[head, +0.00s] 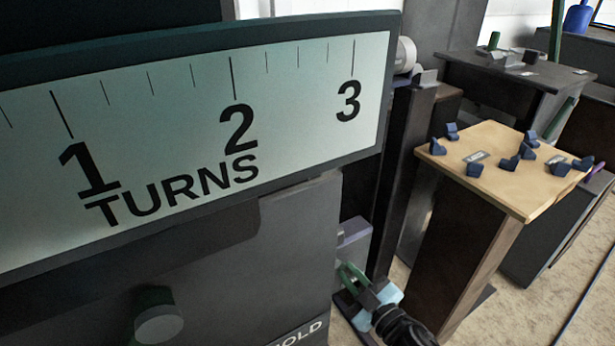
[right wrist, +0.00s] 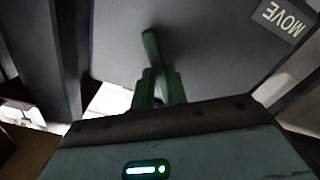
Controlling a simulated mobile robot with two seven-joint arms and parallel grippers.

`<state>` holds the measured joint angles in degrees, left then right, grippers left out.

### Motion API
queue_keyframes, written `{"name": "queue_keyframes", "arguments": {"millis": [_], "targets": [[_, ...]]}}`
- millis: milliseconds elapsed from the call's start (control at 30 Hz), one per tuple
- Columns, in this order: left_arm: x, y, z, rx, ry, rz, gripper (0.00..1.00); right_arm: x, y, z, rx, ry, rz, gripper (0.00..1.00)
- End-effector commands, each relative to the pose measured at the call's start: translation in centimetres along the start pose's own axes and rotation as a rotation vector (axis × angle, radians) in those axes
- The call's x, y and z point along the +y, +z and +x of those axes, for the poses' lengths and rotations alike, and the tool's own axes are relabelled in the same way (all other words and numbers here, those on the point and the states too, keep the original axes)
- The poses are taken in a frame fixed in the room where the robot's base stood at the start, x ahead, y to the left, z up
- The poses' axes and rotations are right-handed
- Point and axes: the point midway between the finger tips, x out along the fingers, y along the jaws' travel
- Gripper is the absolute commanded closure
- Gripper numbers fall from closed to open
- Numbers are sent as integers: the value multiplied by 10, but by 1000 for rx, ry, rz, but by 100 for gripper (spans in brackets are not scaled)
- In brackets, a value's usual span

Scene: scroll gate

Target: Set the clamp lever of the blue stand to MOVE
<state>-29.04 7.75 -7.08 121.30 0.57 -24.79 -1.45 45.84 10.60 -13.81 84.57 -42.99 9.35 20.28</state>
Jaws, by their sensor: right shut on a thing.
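A green clamp lever (right wrist: 151,46) stands out from a dark grey panel (right wrist: 190,40) in the right wrist view. My right gripper (right wrist: 158,88) is shut on the lever, with its green fingers around the lower part. A MOVE label (right wrist: 284,18) is at the panel's upper right corner in that view. In the head view my right gripper (head: 352,278) is low, beside the right edge of the large dark panel (head: 290,240). A HOLD label (head: 301,334) is at that panel's bottom edge. The lever is not clear in the head view. My left gripper is not in view.
A large TURNS scale (head: 190,140) fills the left of the head view, with a round knob (head: 158,322) below it. A wooden-topped table (head: 480,180) with several small blue blocks stands at the right. Another dark table (head: 520,75) is behind it.

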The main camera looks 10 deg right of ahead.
Motion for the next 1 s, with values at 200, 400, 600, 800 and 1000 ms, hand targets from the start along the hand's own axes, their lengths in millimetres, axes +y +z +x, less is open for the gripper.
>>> {"name": "queue_keyframes", "arguments": {"millis": [200, 400, 600, 800, 1000], "targets": [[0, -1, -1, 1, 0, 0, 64, 4, 0, 1, 1, 11, 39, 100], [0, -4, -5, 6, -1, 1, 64, -1, -1, 2, 1, 12, 118, 100], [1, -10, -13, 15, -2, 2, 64, -11, -4, 3, 1, 11, 277, 100], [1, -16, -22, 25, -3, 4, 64, -24, -9, 3, 2, 10, 467, 100], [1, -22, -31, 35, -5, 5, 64, -36, -16, 3, 2, 6, 656, 100]]}}
